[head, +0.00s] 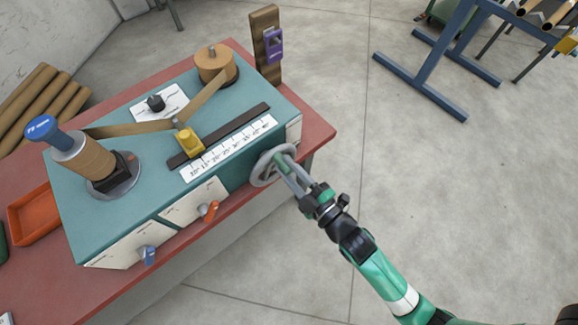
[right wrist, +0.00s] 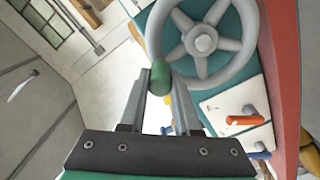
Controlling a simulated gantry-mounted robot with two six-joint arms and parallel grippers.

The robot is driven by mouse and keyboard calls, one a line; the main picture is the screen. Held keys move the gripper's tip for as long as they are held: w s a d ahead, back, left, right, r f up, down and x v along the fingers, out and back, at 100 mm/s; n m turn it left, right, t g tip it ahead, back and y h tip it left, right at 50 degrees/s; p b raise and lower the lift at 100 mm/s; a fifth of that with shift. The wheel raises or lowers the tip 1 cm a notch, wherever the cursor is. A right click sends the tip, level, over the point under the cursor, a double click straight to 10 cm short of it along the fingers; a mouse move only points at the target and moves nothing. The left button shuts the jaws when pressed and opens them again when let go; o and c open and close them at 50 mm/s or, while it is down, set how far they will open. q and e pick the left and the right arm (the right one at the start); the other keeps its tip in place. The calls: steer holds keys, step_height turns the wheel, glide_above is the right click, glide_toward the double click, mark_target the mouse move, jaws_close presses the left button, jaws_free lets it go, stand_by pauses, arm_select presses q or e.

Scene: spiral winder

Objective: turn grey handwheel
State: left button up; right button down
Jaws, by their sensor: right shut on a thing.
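The grey handwheel (head: 262,170) is on the front right end of the teal spiral winder (head: 150,165). In the right wrist view the handwheel (right wrist: 203,40) shows its spokes and hub, with a green handle (right wrist: 160,78) at its rim. My right gripper (head: 285,165) reaches in from the lower right and is shut on the green handle. In the right wrist view its fingertips (right wrist: 160,92) sit on both sides of the handle. My left gripper is not in view.
The winder stands on a red table (head: 318,130). An orange lever (head: 210,211) and a blue knob (head: 149,255) stick out of its front. A yellow slider (head: 189,140) sits by the scale. An orange tray (head: 34,214) lies at left.

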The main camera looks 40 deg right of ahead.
steer(key=c, duration=0.6)
jaws_free()
steer(key=shift+s, duration=0.55)
steer(key=s+b, duration=0.1)
steer(key=s, duration=0.9)
steer(key=shift+s+d, duration=0.15)
steer(key=shift+s, duration=0.15)
